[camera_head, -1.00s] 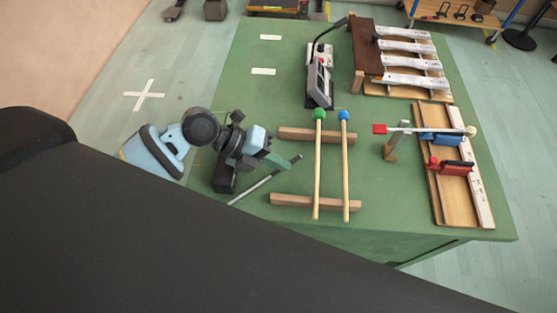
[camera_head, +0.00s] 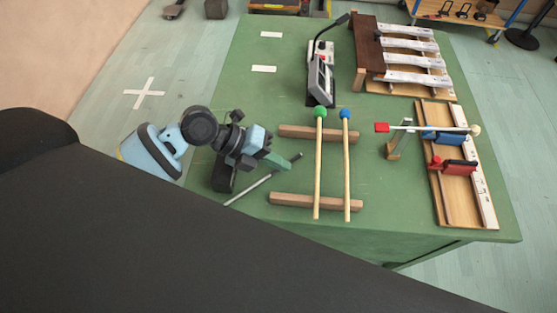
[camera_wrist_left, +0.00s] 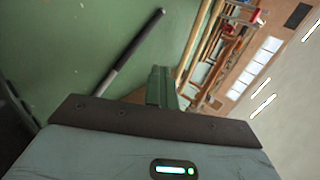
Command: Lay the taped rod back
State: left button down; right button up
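The taped rod (camera_head: 250,188) is a thin grey rod lying slantwise on the green table left of the two wooden bars. In the left wrist view the rod (camera_wrist_left: 130,55) shows a dark wrapped stretch and a lighter stretch, its lower end hidden by my gripper's plate. My left gripper (camera_head: 286,161) is over the table just above and right of the rod. In the left wrist view its fingers (camera_wrist_left: 160,86) look closed together, with a visible gap from the rod and nothing clear between them. My right gripper is not in view.
Two mallets, green-headed (camera_head: 319,165) and blue-headed (camera_head: 346,165), lie across an upper wooden bar (camera_head: 292,131) and a lower wooden bar (camera_head: 290,201). A grey device (camera_head: 321,78) stands behind. Metal bars (camera_head: 415,62) and a wooden board (camera_head: 457,190) are right. Bare green tabletop (camera_head: 265,95) lies behind my gripper.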

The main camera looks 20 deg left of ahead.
pick_arm(q)
jog(key=c, duration=2.2)
grip_release()
jog(key=c, duration=1.7)
grip_release()
jog(key=b+v, duration=0.1)
jog(key=v, duration=0.5)
jog(key=shift+s+a+r, duration=0.1)
jog(key=shift+a+r, duration=0.05)
jog(key=shift+a, duration=0.2)
jog(key=shift+s+a+r, duration=0.1)
jog(key=shift+a+r, duration=0.25)
jog(key=shift+r, duration=0.05)
